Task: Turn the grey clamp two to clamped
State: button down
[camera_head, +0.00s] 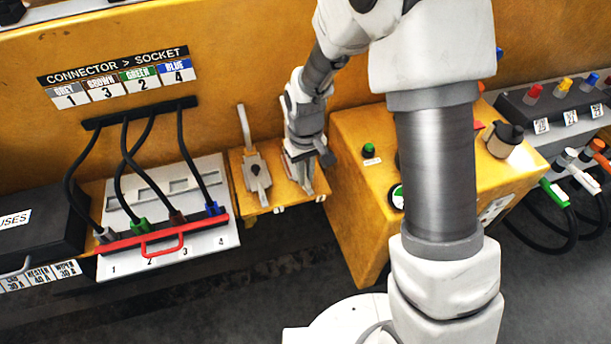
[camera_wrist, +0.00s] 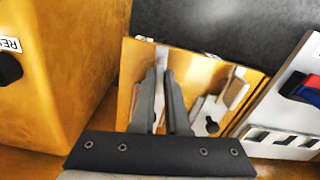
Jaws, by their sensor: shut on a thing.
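Two grey toggle clamps sit side by side on a yellow bracket (camera_head: 235,165). The left clamp (camera_head: 254,172) has its lever standing up. It also shows on the right in the wrist view (camera_wrist: 213,112). The right clamp (camera_head: 309,184) is mostly hidden by my gripper (camera_head: 303,165). In the wrist view my gripper (camera_wrist: 163,85) has its two dark fingers shut on the right clamp's grey lever (camera_wrist: 161,58), which shows between and beyond the fingertips. The small labels on the bracket's front edge are unreadable, so the clamp numbers cannot be told.
A yellow box with a green button (camera_head: 368,149) stands close to the right of the clamps. To the left is a white socket panel (camera_head: 212,172) with a red bar (camera_head: 190,229) and black cables. A dark fuse box (camera_head: 35,232) stands farther left.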

jog(key=shift+m, duration=0.6)
jog(key=c, duration=0.9)
grip_release()
notch_tip(320, 180, up, 18)
jog(key=shift+f+p, duration=0.25)
jog(key=shift+p, duration=0.4)
